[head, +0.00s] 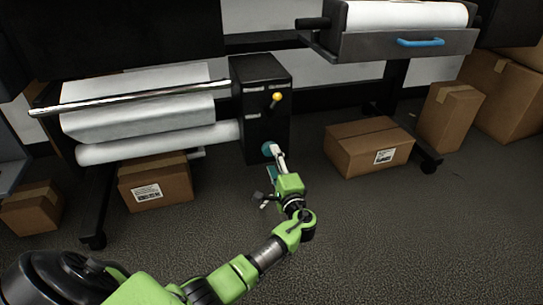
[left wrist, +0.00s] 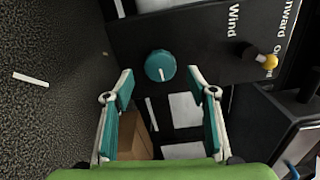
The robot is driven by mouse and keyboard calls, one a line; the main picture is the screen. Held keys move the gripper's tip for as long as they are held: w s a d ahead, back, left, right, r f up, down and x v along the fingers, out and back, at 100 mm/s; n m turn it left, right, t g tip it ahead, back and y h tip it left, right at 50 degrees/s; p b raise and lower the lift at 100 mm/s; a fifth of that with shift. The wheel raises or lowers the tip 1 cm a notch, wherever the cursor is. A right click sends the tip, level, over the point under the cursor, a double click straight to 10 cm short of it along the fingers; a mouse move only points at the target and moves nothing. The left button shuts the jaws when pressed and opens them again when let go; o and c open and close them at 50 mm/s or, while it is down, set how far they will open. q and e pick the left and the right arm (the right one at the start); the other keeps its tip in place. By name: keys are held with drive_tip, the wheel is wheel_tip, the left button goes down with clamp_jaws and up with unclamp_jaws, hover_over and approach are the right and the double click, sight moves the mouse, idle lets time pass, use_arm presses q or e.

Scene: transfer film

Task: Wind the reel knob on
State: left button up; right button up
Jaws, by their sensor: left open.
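The reel knob (left wrist: 160,66) is a round teal knob with a pale mark, on the face of a black control box (head: 262,79). In the head view the knob (head: 268,149) shows at the lower part of the box, partly hidden by my gripper. My left gripper (left wrist: 160,84) is open, with its two teal-padded fingers on either side below the knob in the left wrist view. The fingers look apart from it. In the head view my left gripper (head: 275,160) is right at the knob. My right gripper is not in view.
A yellow-tipped lever (head: 276,97) sits above the knob on the box. White film rolls (head: 160,142) lie to the left. Cardboard boxes stand on the floor, one (head: 368,145) right of the gripper and one (head: 155,184) left. The carpet in front is clear.

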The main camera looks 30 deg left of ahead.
use_arm(q)
drive_tip(key=v, duration=0.8)
drive_tip(key=shift+d, duration=0.1)
